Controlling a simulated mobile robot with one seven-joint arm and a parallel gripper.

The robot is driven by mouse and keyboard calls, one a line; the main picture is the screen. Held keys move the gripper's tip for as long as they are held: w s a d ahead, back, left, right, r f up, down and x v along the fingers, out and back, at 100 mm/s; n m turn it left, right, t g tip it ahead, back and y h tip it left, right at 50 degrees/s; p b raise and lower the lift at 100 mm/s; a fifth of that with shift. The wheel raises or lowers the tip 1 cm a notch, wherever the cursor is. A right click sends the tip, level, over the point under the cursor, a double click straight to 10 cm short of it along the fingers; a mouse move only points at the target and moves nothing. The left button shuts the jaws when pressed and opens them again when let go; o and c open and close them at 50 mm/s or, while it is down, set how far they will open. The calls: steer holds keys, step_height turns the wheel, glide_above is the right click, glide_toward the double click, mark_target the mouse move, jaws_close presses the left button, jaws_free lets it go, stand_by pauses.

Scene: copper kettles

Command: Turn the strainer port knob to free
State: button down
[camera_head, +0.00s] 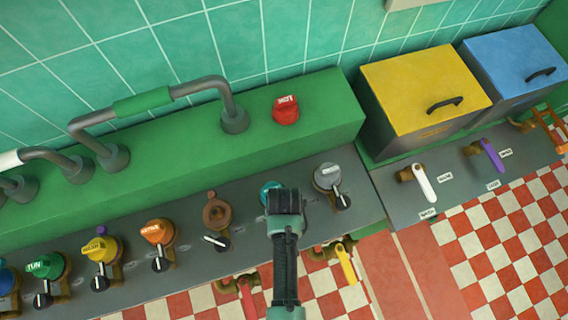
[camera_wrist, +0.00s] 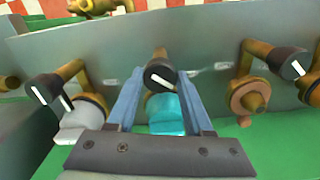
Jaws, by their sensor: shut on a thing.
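My gripper (camera_head: 285,202) is over the grey panel at a teal cap (camera_head: 268,189), and its body hides the knob there in the head view. In the wrist view my gripper (camera_wrist: 162,78) has one blue finger on each side of a small black knob (camera_wrist: 158,72) with a white line, and it is shut on that knob. The white line slants across the knob. The teal cap (camera_wrist: 165,112) sits just below the knob between the fingers. I see no readable label that names this port as the strainer.
A grey cap (camera_head: 327,176) with its own black knob is to the right. A brown cap (camera_head: 217,212) with a knob is to the left, then orange, yellow and green ones. A yellow lever (camera_head: 346,264) and a red lever (camera_head: 247,298) are low in front.

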steer(key=shift+c, duration=1.5)
jaws_free()
step_height(320, 180, up, 13)
steer(key=b, duration=0.1)
steer(key=shift+f, duration=0.1)
